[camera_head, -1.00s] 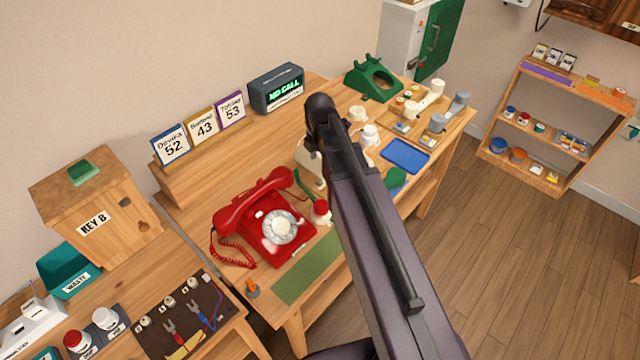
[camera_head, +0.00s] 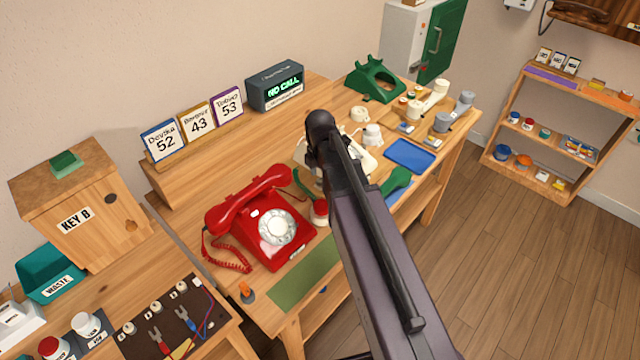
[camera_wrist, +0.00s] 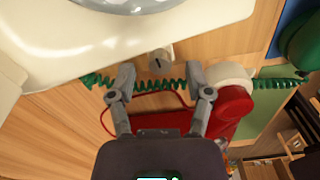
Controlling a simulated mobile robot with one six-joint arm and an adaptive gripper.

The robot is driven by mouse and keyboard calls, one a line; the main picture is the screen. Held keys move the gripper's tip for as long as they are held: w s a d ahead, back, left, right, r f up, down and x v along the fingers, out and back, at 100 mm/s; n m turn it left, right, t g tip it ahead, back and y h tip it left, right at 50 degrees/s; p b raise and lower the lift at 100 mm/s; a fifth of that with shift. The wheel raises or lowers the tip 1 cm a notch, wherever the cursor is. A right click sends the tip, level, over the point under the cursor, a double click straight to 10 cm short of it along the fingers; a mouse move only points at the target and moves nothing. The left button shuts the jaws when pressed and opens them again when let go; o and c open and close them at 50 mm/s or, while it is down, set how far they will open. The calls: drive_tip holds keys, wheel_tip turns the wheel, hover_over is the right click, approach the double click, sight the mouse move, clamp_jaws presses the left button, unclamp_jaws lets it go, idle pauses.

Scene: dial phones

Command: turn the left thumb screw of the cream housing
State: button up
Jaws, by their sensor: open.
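The cream housing (camera_wrist: 190,40) fills the top of the wrist view, with part of a round dial (camera_wrist: 125,4) at the top edge. In the head view my arm covers most of the cream housing (camera_head: 368,160). A small pale thumb screw (camera_wrist: 160,59) with a dark slot sits at the housing's lower edge; I cannot tell if it is the left one. My gripper (camera_wrist: 161,72) is open and empty, its two fingers to either side of the screw, apparently not touching it. My gripper is hidden in the head view.
A green coiled cord (camera_wrist: 150,86) runs behind the fingers.

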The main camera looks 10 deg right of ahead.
drive_tip(key=shift+f+b, duration=0.5)
drive_tip(key=shift+f, duration=0.25)
clamp_jaws()
